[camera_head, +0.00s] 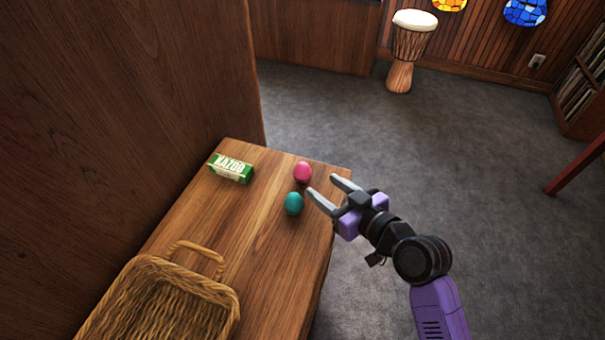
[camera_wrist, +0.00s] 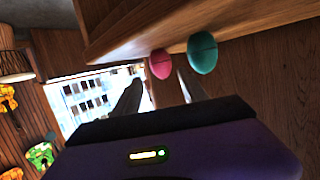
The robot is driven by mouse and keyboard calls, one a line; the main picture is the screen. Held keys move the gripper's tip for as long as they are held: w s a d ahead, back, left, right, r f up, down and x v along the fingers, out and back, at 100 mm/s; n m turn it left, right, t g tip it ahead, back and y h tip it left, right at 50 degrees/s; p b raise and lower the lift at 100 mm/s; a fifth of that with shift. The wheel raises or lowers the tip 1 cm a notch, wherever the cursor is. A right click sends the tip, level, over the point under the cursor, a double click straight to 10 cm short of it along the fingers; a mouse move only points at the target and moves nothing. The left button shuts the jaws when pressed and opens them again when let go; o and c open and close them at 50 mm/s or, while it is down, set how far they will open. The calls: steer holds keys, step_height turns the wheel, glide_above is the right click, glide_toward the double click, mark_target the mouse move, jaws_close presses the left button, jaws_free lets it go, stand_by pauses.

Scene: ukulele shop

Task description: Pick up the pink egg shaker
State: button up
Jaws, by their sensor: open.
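The pink egg shaker (camera_head: 303,172) rests on the wooden table (camera_head: 262,252) near its far right corner. A teal egg shaker (camera_head: 293,203) stands close to it, on the near side. My gripper (camera_head: 322,187) is open and empty, at the right edge of the table, to the right of both eggs. In the wrist view the pink egg (camera_wrist: 160,63) shows beyond the fingers (camera_wrist: 160,95), with the teal egg (camera_wrist: 202,52) to its right. No finger visibly touches an egg.
A green kazoo box (camera_head: 231,169) lies at the table's far left. A wicker basket (camera_head: 165,300) with a handle stands at the near end. A wooden panel (camera_head: 120,110) rises along the left. A drum (camera_head: 405,55) stands on the open carpet behind.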

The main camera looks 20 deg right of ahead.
mark_target(307, 173)
steer(key=shift+r+p+x, duration=0.15)
steer(key=shift+p+x, duration=0.35)
steer(key=shift+x, duration=1.45)
steer(key=shift+r+p+x, duration=0.15)
steer(key=shift+p+x, duration=0.3)
steer(key=shift+x, duration=1.5)
steer(key=shift+a, duration=0.15)
jaws_close()
steer(key=shift+r, duration=0.1)
